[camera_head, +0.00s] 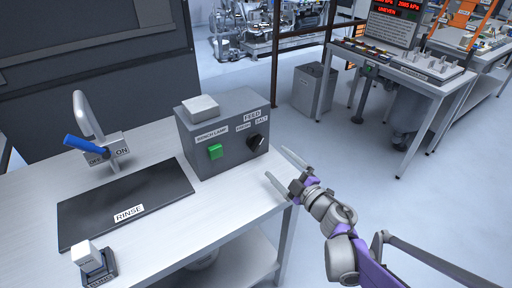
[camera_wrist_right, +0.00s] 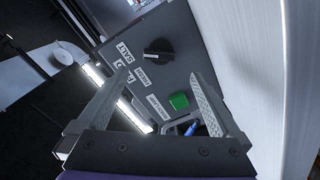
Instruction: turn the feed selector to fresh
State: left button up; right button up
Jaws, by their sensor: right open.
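The feed selector (camera_head: 257,143) is a black round knob on the front of a grey control box (camera_head: 225,118), under FEED, FRESH and SALT labels. In the right wrist view the knob (camera_wrist_right: 158,51) has a pale mark that seems to point roughly toward the SALT label (camera_wrist_right: 124,54); its exact angle is hard to tell. My right gripper (camera_head: 277,163) is open and empty, in front of the box near the bench corner, apart from the knob. In the wrist view its fingertips (camera_wrist_right: 159,78) frame the panel, with the knob ahead of them. My left gripper is not in view.
A green button (camera_head: 215,151) sits left of the knob. A blue-handled tap lever (camera_head: 83,144), a black RINSE mat (camera_head: 85,210) and a small white switch block (camera_head: 88,254) are on the bench (camera_head: 150,262). The floor right of the bench is open.

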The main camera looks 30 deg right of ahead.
aim_at(259, 145)
jog(key=w, duration=0.6)
jog(key=w+a, duration=0.1)
jog(key=w, duration=0.2)
jog(key=shift+w+r, duration=0.1)
jog(key=shift+w, duration=0.3)
jog(key=c, duration=1.3)
